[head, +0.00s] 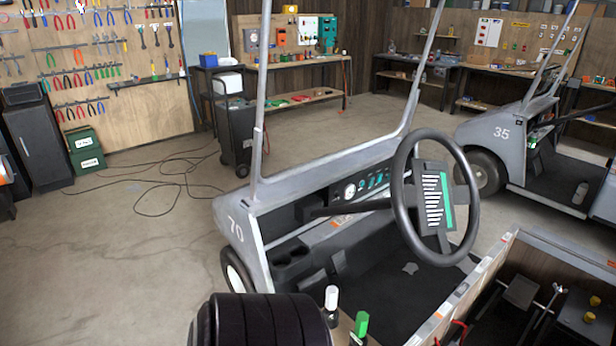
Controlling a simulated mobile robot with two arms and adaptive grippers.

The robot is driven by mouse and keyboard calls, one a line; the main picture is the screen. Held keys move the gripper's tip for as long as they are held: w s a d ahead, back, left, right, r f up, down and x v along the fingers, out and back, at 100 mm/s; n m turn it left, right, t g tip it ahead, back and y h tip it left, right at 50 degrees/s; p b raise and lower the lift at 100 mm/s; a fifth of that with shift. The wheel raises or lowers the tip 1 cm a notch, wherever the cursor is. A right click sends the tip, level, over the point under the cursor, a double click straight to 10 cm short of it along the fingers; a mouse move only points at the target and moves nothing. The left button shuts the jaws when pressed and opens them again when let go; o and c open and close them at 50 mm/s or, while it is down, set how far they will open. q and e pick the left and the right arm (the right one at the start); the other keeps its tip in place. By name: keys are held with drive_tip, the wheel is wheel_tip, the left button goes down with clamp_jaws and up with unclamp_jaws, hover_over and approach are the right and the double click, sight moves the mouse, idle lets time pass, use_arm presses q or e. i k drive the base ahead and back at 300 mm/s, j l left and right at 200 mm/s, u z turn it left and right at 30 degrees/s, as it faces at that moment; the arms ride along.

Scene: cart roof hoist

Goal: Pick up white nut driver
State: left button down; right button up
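A tool with a white handle (331,297), which looks like the white nut driver, stands upright at the bottom middle of the head view. Its lower part is dark and its bottom end is hard to make out. A similar tool with a green handle (361,324) stands just to its right and nearer, cut off by the bottom edge. Both are beside a tan wooden surface (343,325). Neither of my grippers shows in this view, and nothing is seen holding the white tool.
A black ribbed rounded body (262,322) stands close left of the tools. Behind them is grey cart 70 with its steering wheel (435,197) and roof posts. An open box (478,285) with fittings is at the lower right. Open floor (100,250) lies left.

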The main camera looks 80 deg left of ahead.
sight(332, 291)
drive_tip(key=u, duration=2.2)
drive_tip(key=i+j+z, duration=0.2)
drive_tip(key=z, duration=0.15)
drive_tip(key=i+j+z, duration=0.1)
drive_tip(key=j+z, duration=0.25)
